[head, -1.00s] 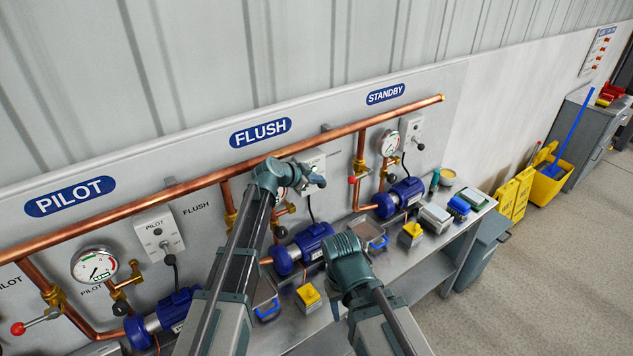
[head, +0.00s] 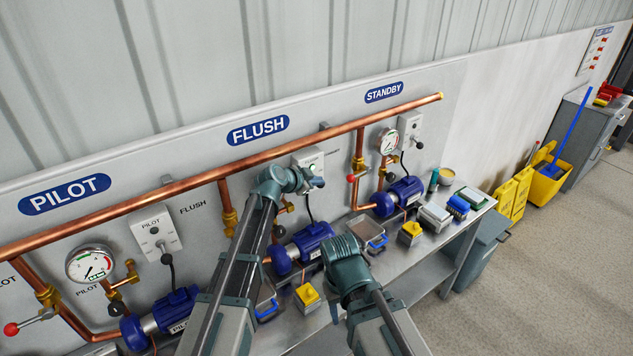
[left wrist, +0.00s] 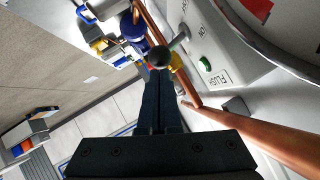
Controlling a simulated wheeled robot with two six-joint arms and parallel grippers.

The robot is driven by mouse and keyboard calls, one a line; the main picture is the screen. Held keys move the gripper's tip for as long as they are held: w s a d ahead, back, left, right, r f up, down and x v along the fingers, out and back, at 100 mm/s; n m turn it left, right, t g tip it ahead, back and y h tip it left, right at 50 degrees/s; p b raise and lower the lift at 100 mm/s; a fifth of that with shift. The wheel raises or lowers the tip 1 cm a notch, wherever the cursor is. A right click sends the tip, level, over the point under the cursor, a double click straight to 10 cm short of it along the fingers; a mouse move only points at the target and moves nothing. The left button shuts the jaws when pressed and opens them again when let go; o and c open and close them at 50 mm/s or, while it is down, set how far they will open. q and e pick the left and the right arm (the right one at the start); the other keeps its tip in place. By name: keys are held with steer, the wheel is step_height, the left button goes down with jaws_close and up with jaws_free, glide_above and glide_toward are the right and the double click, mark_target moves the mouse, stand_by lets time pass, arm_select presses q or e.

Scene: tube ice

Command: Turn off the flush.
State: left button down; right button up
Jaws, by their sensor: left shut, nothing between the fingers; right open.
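The FLUSH sign (head: 258,130) hangs above a white switch box (head: 310,157), partly hidden by my left gripper (head: 318,182). In the left wrist view the switch box (left wrist: 222,45) shows a lit green lamp (left wrist: 205,64), a FLUSH label and a lever with a black ball knob (left wrist: 159,56). My left gripper (left wrist: 160,75) is shut and empty, its tips in line with the knob; I cannot tell whether they touch it. My right gripper (head: 346,262) is low over the bench, its fingers hard to make out.
A copper pipe (head: 200,181) runs along the wall panel. The PILOT switch box (head: 156,232) is left and the STANDBY box (head: 410,127) right. Blue pumps (head: 305,246), a yellow block (head: 307,297) and other items crowd the bench. Floor (head: 560,260) at right is clear.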

arm_select(q)
steer(key=t+b, duration=0.1)
steer(key=f+m+b, duration=0.1)
steer(key=b, duration=0.1)
steer(key=s+f+m+t+y+b, duration=0.1)
steer(key=shift+d+f+t+b, duration=0.25)
steer(key=shift+d+t+b, duration=0.05)
steer(key=shift+d, duration=0.05)
steer(key=shift+r, duration=0.1)
steer(key=shift+r+p, duration=0.7)
steer(key=shift+p, duration=0.1)
